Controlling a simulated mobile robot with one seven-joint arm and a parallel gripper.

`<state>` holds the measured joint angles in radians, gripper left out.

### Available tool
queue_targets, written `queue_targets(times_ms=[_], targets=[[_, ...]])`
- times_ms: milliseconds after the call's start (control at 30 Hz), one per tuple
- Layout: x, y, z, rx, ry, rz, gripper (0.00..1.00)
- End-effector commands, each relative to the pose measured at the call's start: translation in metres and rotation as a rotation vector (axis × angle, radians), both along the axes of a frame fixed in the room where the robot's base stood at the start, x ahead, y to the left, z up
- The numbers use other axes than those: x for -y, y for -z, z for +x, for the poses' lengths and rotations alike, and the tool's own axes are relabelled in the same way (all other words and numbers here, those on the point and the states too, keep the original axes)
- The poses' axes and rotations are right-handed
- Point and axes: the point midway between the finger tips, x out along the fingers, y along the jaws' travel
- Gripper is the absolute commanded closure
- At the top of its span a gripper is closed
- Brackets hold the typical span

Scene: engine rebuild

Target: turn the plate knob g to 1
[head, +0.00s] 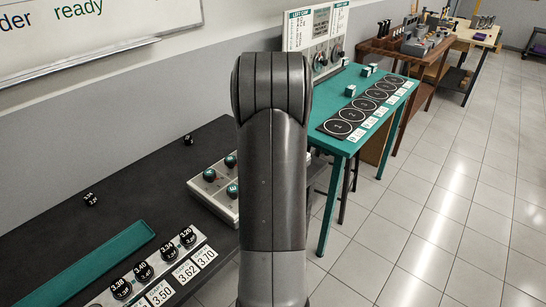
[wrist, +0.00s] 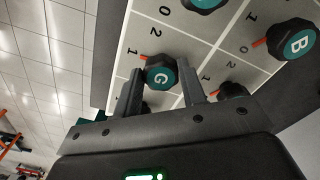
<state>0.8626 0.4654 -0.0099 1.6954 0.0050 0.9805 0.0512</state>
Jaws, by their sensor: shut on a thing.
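In the wrist view, knob G (wrist: 159,75) is a black knob with a teal cap lettered G, on a light plate (wrist: 190,46). My gripper (wrist: 159,70) is shut on the knob, one finger on each side. Its red pointer is turned to the upper left, towards a printed 1 beside it; a printed 2 lies above. In the head view the plate (head: 195,190) with several teal-capped knobs is partly hidden behind my arm, and my gripper is not visible there.
In the wrist view, knob B (wrist: 298,43) and other knobs stand close by on the plate. In the head view, the plate is on a dark bench (head: 130,190) with a teal tray (head: 90,262) and black numbered pieces. A green table (head: 345,145) stands beyond.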

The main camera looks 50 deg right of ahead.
Motion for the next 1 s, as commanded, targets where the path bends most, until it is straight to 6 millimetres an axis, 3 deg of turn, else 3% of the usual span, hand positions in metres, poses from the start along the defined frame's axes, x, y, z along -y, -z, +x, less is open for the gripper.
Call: queue_targets(times_ms=[667, 700, 933, 1000], targets=[[-0.0004, 0.0001, 0.0008, 0.001, 0.056, 0.001, 0.85], [-0.0003, 0.0001, 0.0008, 0.001, 0.056, 0.001, 0.59], [-0.0002, 0.0002, 0.0005, 0.001, 0.056, 0.001, 0.41], [-0.0002, 0.0002, 0.0003, 0.0, 0.056, 0.0, 0.41]])
